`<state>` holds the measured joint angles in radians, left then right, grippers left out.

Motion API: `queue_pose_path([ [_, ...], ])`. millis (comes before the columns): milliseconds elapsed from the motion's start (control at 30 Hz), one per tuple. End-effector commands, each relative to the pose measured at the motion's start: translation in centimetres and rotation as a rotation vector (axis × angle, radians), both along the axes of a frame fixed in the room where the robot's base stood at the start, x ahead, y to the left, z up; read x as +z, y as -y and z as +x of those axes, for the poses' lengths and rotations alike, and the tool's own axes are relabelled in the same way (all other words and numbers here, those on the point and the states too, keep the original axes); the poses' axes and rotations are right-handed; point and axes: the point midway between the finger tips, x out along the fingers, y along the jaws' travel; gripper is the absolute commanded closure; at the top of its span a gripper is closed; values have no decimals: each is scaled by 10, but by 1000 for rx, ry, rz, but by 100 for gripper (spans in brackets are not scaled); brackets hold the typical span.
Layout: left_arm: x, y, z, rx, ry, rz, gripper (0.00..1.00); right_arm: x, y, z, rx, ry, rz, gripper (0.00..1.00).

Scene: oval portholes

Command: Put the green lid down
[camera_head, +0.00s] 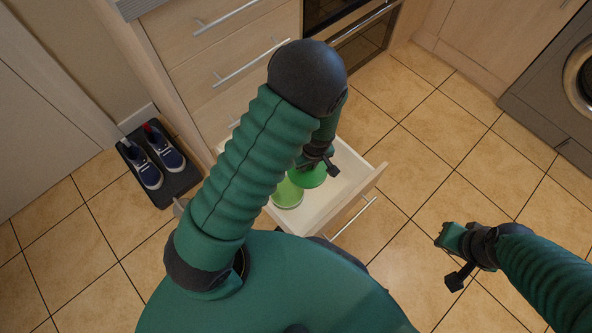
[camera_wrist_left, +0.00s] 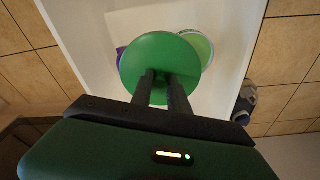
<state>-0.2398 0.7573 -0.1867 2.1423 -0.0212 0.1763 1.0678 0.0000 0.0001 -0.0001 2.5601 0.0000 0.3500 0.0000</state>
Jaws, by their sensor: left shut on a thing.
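The round green lid (camera_head: 309,177) is in my left gripper (camera_head: 323,162), which is shut on it above the open drawer (camera_head: 352,188). A light green round container (camera_head: 287,194) stands in the drawer. In the left wrist view this container (camera_wrist_left: 203,47) is partly hidden behind the lid. My right gripper (camera_head: 449,259) is open and empty over the floor at the right.
A purple thing (camera_wrist_left: 120,54) shows in the drawer, mostly hidden by the lid. Dark shoes (camera_head: 153,157) sit on a black mat (camera_head: 181,182) at the left. Cabinets (camera_head: 220,45) and an oven stand behind. A washing machine (camera_head: 555,80) stands at the right. The tiled floor between is clear.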

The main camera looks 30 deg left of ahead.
Motion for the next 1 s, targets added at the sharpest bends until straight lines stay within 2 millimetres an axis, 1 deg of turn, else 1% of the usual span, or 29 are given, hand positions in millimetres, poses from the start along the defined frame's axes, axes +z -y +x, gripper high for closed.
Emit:
queue_pose_path([
  [33,-23,-5,-12,87,-10,3,100,0,0,0,1,0,0,80],
  [100,-45,-9,-22,196,-6,2,100,0,0,0,1,0,0,80],
  [200,-65,-15,-33,301,-1,1,100,-1,0,0,1,0,0,80],
  [300,-74,-21,-36,348,3,-1,100,-3,0,0,0,0,0,80],
  [367,-76,-28,-34,357,5,-2,100,-7,0,0,0,0,0,80],
  [467,-78,-47,-28,359,6,-3,100,-15,0,0,0,0,0,80],
  [700,-77,-100,-13,359,6,-4,100,-35,0,0,0,0,0,80],
  [1000,-77,-162,5,355,5,-3,100,-58,0,0,0,0,0,80],
])
